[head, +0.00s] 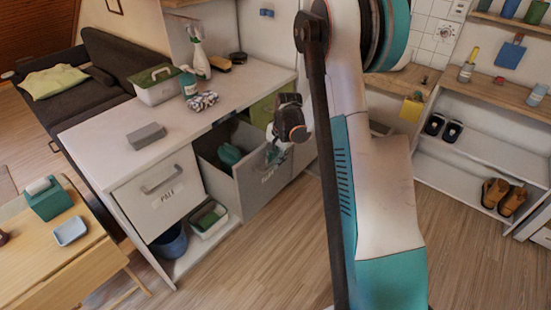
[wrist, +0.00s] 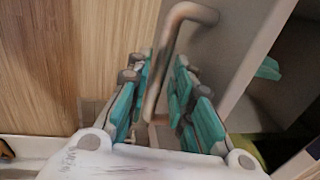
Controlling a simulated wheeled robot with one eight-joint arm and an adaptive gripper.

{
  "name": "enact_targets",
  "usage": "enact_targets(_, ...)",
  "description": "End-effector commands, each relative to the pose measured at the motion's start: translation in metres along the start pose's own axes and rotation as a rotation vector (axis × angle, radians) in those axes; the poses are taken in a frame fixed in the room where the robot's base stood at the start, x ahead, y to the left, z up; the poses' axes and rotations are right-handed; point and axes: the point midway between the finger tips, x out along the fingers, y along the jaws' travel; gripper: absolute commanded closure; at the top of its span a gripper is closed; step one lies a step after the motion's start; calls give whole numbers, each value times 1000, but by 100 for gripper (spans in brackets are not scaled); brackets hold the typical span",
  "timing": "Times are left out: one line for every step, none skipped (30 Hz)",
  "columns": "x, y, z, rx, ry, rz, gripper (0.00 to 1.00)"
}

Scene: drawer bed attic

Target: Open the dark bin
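The dark bin is a grey pull-out drawer in the white counter, and its front panel (head: 262,185) stands out from the counter. Its inside shows, with a teal item (head: 230,154) in it. My gripper (head: 276,154) is at the top of this front panel, by its handle. In the wrist view the metal bar handle (wrist: 160,70) runs between the teal-padded fingers (wrist: 160,105) of my gripper. A gap shows beside the bar, so the fingers look open around it. Contact with the bar cannot be told.
A pale bin front (head: 160,190) with a handle and a label is at the left of the counter. Below are a blue bucket (head: 170,243) and a box (head: 208,219). The counter top (head: 105,133) holds cleaning things. The wooden floor (head: 270,265) before the drawer is clear.

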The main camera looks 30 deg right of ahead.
Motion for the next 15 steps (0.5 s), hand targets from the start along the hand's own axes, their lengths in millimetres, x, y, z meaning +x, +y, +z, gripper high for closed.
enact_targets(0, 0, 0, 0, 0, 0, 67)
enact_targets(0, 0, 0, 0, 0, 0, 67)
enact_targets(0, 0, 0, 0, 0, 0, 67)
enact_targets(0, 0, 0, 0, 0, 0, 67)
enact_targets(0, 0, 0, 0, 0, 0, 67)
enact_targets(0, 0, 0, 0, 0, 0, 67)
enact_targets(0, 0, 0, 0, 0, 0, 67)
enact_targets(0, 0, 0, 0, 0, 0, 67)
enact_targets(0, 0, 0, 0, 0, 0, 67)
enact_targets(-1, 0, 0, 0, 0, 0, 67)
enact_targets(-1, 0, 0, 0, 0, 0, 67)
enact_targets(-3, 0, 0, 0, 0, 0, 67)
enact_targets(-6, 0, 0, 0, 0, 0, 67)
enact_targets(-8, 0, 0, 0, 0, 0, 67)
enact_targets(-13, 0, 0, 0, 0, 0, 67)
